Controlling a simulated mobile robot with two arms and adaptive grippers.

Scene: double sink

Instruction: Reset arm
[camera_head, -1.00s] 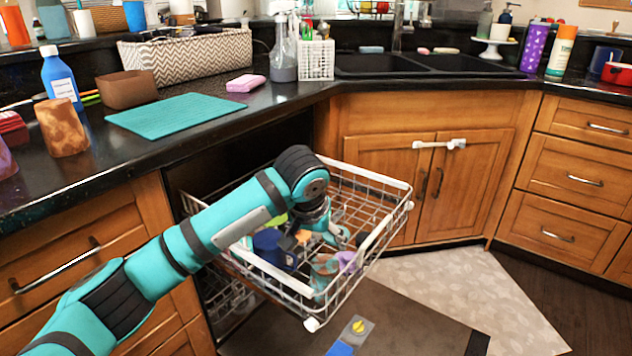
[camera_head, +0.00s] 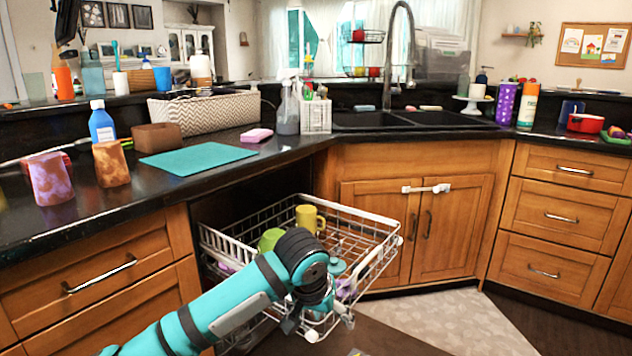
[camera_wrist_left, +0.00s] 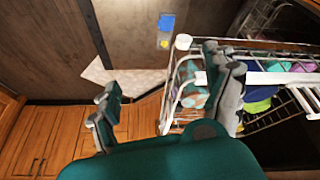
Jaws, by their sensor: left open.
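My left arm comes in from the lower left in the head view. My left gripper (camera_head: 318,322) points down by the near front part of the pulled-out dishwasher rack (camera_head: 375,217). In the left wrist view the two fingers of the gripper (camera_wrist_left: 165,105) stand wide apart with nothing between them. The white wire rack (camera_wrist_left: 290,47) lies behind and beside the right finger there; I cannot tell whether they touch. A yellow mug (camera_head: 308,217) and a green item (camera_head: 270,240) are in the rack, partly behind my arm. My right gripper is not in view.
The black counter (camera_head: 60,215) holds a teal mat (camera_head: 197,159), a brown box (camera_head: 158,137), patterned cups (camera_head: 111,163) and a blue bottle (camera_head: 101,124). The double sink (camera_head: 375,120) is beyond. Wooden cabinets (camera_head: 372,215) stand behind the rack. Floor to the right is clear.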

